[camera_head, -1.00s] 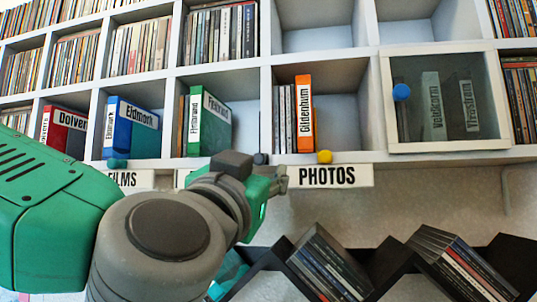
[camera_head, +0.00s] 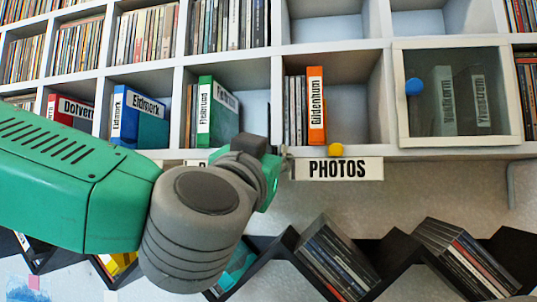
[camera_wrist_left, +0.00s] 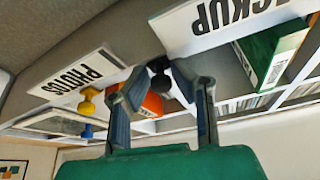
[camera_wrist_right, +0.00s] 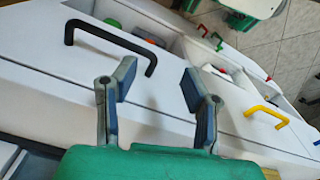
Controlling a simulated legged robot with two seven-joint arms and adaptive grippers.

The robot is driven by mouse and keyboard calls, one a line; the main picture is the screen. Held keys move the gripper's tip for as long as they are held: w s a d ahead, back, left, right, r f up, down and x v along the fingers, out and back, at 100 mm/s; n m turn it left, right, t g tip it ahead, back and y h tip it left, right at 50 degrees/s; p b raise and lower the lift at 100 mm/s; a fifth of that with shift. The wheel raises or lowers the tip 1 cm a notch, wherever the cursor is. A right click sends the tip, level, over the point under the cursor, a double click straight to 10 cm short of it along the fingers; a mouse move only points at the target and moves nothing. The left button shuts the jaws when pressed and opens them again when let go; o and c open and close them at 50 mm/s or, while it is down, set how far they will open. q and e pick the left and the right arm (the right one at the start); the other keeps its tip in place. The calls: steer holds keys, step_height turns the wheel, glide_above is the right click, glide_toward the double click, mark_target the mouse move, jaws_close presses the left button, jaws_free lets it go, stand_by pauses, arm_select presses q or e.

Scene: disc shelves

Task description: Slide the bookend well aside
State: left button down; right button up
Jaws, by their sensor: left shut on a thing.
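My left gripper (camera_wrist_left: 162,88) is shut on a small black knob (camera_wrist_left: 160,66) at the front edge of the shelf, beside the PHOTOS sign (camera_head: 339,169). In the head view my left gripper (camera_head: 277,172) is below the compartment with the green binder (camera_head: 218,112), and it hides the knob. I cannot make out the rest of the bookend. A yellow knob (camera_head: 336,149) sits at the shelf edge under the orange binder (camera_head: 316,105); it also shows in the left wrist view (camera_wrist_left: 88,100). My right gripper (camera_wrist_right: 158,93) is open and empty over a white cabinet.
The compartment of the orange binder has free room at its right. A glass door (camera_head: 459,95) with a blue knob (camera_head: 413,86) closes the compartment to its right. A black zigzag rack (camera_head: 385,262) holds discs below. A black handle (camera_wrist_right: 110,42) is near my right gripper.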

arm_select(q)
steer(key=shift+a+f, duration=0.15)
steer(key=shift+a, duration=0.15)
steer(key=shift+d+y, duration=0.15)
steer(key=shift+y, duration=0.15)
steer(key=c, duration=1.5)
jaws_free()
steer(key=shift+d, duration=0.1)
steer(key=shift+o, duration=0.2)
